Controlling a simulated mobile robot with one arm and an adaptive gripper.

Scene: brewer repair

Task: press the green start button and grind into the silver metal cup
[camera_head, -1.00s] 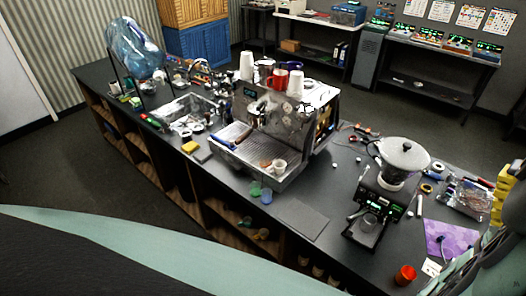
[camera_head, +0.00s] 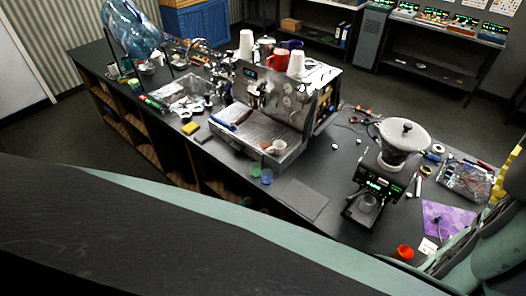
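The coffee grinder (camera_head: 378,182) stands upright on the right part of the dark counter, with a round white-lidded hopper (camera_head: 403,140) on top. Small green lights show on its front panel; which one is the start button is too small to tell. My gripper's fingers do not show; only parts of my own body cross the bottom and right edge.
The espresso machine (camera_head: 277,105) stands left of the grinder, with cups on top. A dark mat (camera_head: 301,200) lies between them. A red-orange container (camera_head: 403,252), a purple cloth (camera_head: 447,218) and loose tools lie right of the grinder.

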